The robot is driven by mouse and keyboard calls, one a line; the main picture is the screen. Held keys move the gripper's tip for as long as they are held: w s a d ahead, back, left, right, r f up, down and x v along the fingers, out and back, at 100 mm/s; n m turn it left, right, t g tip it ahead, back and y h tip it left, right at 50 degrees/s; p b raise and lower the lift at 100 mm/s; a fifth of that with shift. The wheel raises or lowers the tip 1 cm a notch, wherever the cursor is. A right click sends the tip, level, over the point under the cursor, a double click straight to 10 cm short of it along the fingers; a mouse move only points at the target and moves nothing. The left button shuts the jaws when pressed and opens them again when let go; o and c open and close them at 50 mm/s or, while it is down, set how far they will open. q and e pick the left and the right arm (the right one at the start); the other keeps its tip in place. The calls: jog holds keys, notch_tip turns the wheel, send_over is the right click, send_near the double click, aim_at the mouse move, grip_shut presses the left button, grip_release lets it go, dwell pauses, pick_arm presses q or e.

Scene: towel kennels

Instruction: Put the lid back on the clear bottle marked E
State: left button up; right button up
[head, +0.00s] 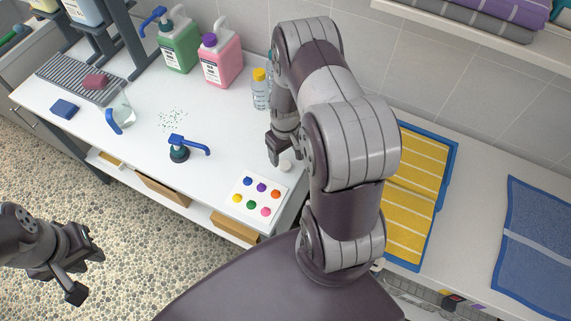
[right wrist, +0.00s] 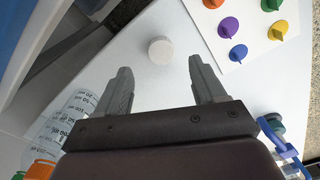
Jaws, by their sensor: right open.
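A small round white lid (head: 285,166) lies flat on the white counter beside the color-dot card. In the right wrist view the lid (right wrist: 161,50) lies beyond my fingertips, roughly in line with the gap between them. My right gripper (head: 276,150) is open and empty, pointing down just above the counter near the lid. Clear bottles with printed scales (right wrist: 75,112) stand at the lower left of the right wrist view; one with a yellow cap (head: 261,90) shows in the head view. No letter E is readable. My left gripper (head: 86,274) is open and empty, over the floor.
A card with colored knobs (head: 255,196) lies near the counter's front edge. A blue pump head (head: 187,147), clear vessel (head: 123,108), green jug (head: 178,45) and pink jug (head: 220,60) stand left. Yellow towels (head: 412,190) lie right. The counter between pump and lid is clear.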

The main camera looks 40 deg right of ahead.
aim_at(285, 165)
jog(key=shift+w+f, duration=0.1)
jog(key=shift+w, duration=0.15)
jog(key=shift+s+f, duration=0.15)
jog(key=shift+f, duration=0.15)
jog(key=f, duration=0.2)
jog(key=f+p, duration=0.1)
jog(key=f, duration=0.1)
jog(key=shift+s+a, duration=0.1)
jog(key=shift+s, duration=0.1)
jog(key=shift+w+f, duration=0.1)
jog(key=shift+f, duration=0.25)
jog(key=shift+r, duration=0.1)
jog(key=c, duration=1.1)
